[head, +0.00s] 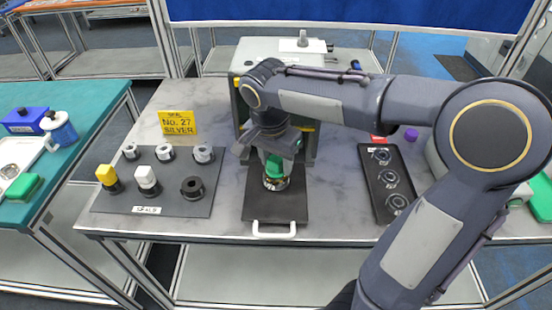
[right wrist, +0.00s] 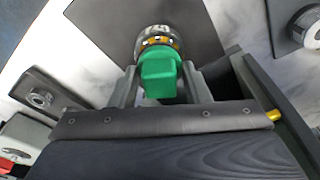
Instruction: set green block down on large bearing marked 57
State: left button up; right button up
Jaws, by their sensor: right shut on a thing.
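The green block (head: 274,164) is between the fingers of my right gripper (head: 275,158), which is shut on it. A silver ring-shaped bearing (head: 277,184) sits on the dark plate right below the block. In the right wrist view the green block (right wrist: 160,76) lies between the two fingers (right wrist: 160,88), and its far end overlaps the bearing (right wrist: 157,36). I cannot tell whether block and bearing touch. No number is readable on the bearing. My left gripper is not in view.
The dark plate (head: 262,208) has a white handle at its front. A seal mat (head: 150,206) with several seals stands left, behind it a yellow sign (head: 178,123) reading "SEAL No. 27 SILVER". A black tray (head: 370,170) with bearings lies right. Grey tabletop (head: 230,190) shows between them.

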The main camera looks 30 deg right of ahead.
jog(key=shift+f+b, duration=0.5)
jog(key=shift+f, duration=0.2)
dwell(0.5)
jog(key=o, duration=1.5)
jog(key=shift+c, duration=0.2)
jog(key=shift+r, duration=0.1)
notch_tip(320, 180, up, 8)
jog(key=p, duration=0.6)
jog(key=shift+f, duration=0.35)
